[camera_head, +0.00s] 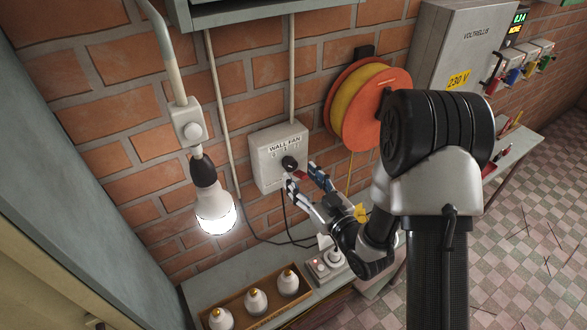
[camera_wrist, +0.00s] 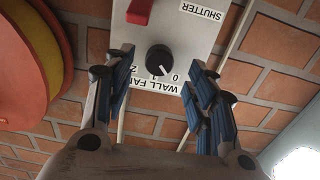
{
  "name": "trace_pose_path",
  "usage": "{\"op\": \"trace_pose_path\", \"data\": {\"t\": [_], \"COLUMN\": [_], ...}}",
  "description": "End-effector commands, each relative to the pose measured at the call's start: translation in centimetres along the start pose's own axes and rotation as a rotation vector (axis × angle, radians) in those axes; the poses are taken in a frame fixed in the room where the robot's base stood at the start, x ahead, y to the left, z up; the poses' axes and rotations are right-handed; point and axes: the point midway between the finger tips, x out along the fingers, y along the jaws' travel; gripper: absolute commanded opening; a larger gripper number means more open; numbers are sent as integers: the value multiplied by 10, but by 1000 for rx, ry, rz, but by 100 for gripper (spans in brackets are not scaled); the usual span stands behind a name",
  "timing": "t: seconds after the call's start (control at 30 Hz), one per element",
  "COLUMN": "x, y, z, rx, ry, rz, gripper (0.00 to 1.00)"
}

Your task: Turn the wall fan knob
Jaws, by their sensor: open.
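The wall fan box (camera_head: 268,172) is a light grey panel on the brick wall, labelled "WALL FAN". Its round black knob (camera_head: 289,163) has a white mark and stands beside the numbers 0, 1 and 2. In the wrist view, which is upside down, the knob (camera_wrist: 160,60) shows with its mark near the 0 side; its exact setting is hard to tell. My gripper (camera_head: 306,180) is open in front of the box. In the wrist view its blue-padded fingers (camera_wrist: 158,92) are spread to either side of the knob, apart from it, with nothing between them.
A red switch (camera_wrist: 139,12) and a "SHUTTER" label (camera_wrist: 202,8) are on the same box. An orange and yellow reel (camera_head: 362,105) hangs to the right. A lit bulb (camera_head: 214,212) hangs to the left. Several white bulbs sit in a wooden tray (camera_head: 240,305) on the bench below.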

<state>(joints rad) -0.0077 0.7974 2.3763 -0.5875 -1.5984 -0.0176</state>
Motion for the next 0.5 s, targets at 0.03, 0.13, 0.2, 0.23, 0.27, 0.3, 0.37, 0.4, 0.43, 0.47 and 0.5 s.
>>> {"op": "trace_pose_path", "data": {"t": [0.03,0.13,0.2,0.23,0.27,0.3,0.37,0.4,0.43,0.47,0.5], "x": [10,26,34,37,40,42,45,46,47,47,47], "y": [-1,-1,0,0,0,0,0,0,0,0,0], "z": [-1,0,0,0,0,0,0,0,0,0,0], "rx": [-2,0,-1,-1,-1,-1,0,0,0,0,0], "ry": [1,0,0,0,0,0,0,0,0,0,0], "rz": [-3,-1,-1,-1,0,0,1,1,1,1,1], "gripper": [51,51,51,51,51,51,51,51,51,51,51]}}
